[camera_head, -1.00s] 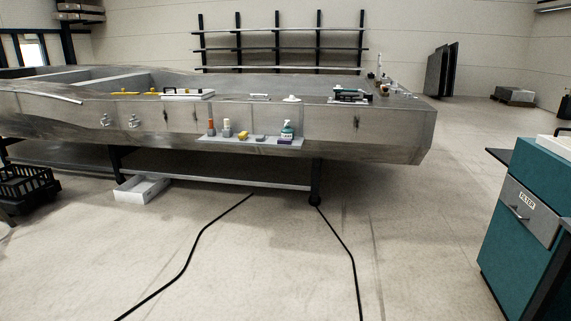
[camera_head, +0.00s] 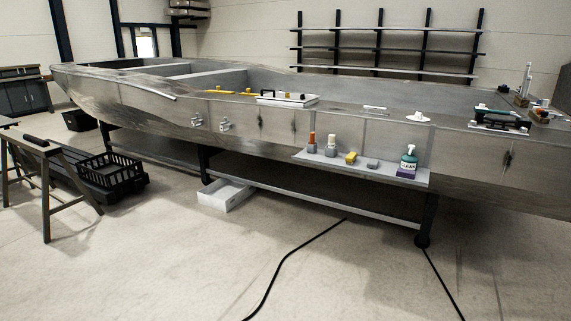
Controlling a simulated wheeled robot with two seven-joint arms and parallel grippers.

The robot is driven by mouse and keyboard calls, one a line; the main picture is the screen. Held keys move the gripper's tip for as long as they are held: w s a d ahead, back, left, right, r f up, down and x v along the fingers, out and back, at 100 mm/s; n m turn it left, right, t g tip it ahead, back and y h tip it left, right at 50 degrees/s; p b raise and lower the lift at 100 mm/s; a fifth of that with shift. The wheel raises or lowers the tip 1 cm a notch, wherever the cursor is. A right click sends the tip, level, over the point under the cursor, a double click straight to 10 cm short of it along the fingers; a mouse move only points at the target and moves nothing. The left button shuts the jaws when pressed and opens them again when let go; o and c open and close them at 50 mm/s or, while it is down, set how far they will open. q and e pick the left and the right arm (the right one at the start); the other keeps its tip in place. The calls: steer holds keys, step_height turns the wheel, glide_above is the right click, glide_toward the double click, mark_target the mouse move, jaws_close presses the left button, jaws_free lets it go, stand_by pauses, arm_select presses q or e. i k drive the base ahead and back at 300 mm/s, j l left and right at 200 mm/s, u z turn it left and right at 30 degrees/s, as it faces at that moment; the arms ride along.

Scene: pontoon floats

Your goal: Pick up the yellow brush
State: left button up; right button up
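Two yellow things show in the head view, both too small to tell for certain which is the brush. A small yellow block-like item (camera_head: 351,158) sits on the grey side shelf (camera_head: 408,180) of the metal pontoon boat, between grey items. A long thin yellow item (camera_head: 230,92) lies on the boat's top edge, left of a white tray (camera_head: 287,101). Neither of my grippers is in view.
The metal boat hull (camera_head: 160,109) spans the view on supports. On the shelf stand an orange-topped bottle (camera_head: 312,140) and a green pump bottle (camera_head: 409,160). A white bin (camera_head: 224,196), black crate (camera_head: 112,172), sawhorse (camera_head: 46,190) and floor cable (camera_head: 290,262) are below. Front floor is mostly clear.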

mark_target(350, 159)
steer(key=i+z, duration=0.15)
steer(key=i, duration=0.3)
steer(key=i+j+z, duration=0.1)
steer(key=i, duration=0.35)
steer(key=i+j+z, duration=0.15)
steer(key=i, duration=0.3)
steer(key=i+j+z, duration=0.15)
steer(key=i, duration=0.3)
